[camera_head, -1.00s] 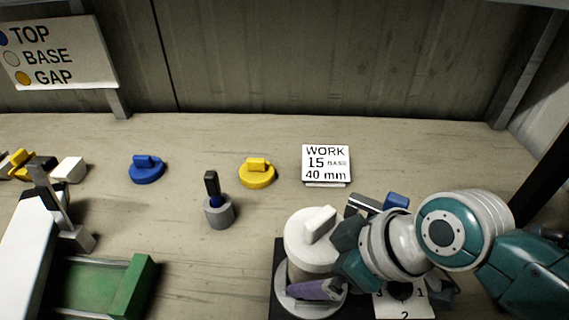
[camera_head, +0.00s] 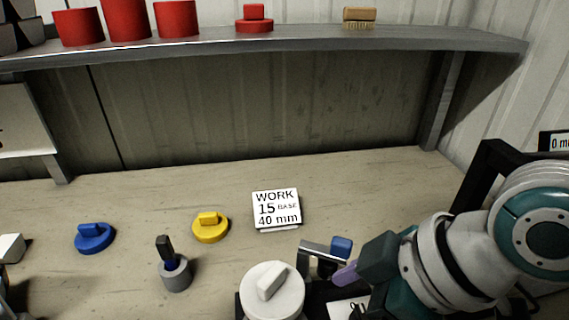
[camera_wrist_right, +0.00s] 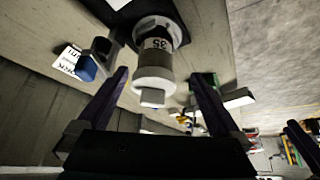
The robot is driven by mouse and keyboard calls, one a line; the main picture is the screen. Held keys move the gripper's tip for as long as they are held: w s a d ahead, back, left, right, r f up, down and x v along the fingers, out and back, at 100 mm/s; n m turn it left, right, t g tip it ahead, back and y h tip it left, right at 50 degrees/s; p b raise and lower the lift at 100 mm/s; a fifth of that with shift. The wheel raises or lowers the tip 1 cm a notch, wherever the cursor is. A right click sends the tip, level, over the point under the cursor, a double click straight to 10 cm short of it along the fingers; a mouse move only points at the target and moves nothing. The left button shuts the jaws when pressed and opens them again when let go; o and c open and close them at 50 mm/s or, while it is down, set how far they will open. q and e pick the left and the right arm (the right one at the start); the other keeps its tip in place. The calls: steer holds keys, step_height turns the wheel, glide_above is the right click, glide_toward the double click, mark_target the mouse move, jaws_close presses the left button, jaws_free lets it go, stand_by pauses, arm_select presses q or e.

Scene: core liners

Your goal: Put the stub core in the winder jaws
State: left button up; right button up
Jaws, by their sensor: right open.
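A white round cap with a raised bar (camera_head: 272,290) shows at the bottom of the head view. In the right wrist view a stacked cylinder marked 35 (camera_wrist_right: 157,45) carries a pale cap and knob. My right gripper (camera_head: 346,273) is just right of the white cap, with one purple finger visible. In the right wrist view the open right gripper (camera_wrist_right: 159,76) has its fingers apart, one on each side of the stack in the picture, with nothing clasped. I cannot tell which piece is the stub core or where the winder jaws are. My left gripper is not in view.
A blue-knobbed metal piece (camera_head: 341,246) stands close behind my right gripper. A WORK sign (camera_head: 277,208), yellow cap (camera_head: 210,227), blue cap (camera_head: 94,237) and grey cup with a dark handle (camera_head: 175,273) are on the bench. Red cylinders (camera_head: 126,20) stand on the shelf (camera_head: 300,40).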

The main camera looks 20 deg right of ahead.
steer(key=s+d+r+m+g+h, duration=0.1)
steer(key=s+d+r+m+h, duration=0.2)
steer(key=s, duration=0.6)
steer(key=m, duration=0.2)
steer(key=shift+s+d+r+m+h, duration=0.15)
steer(key=shift+s+m+h, duration=0.15)
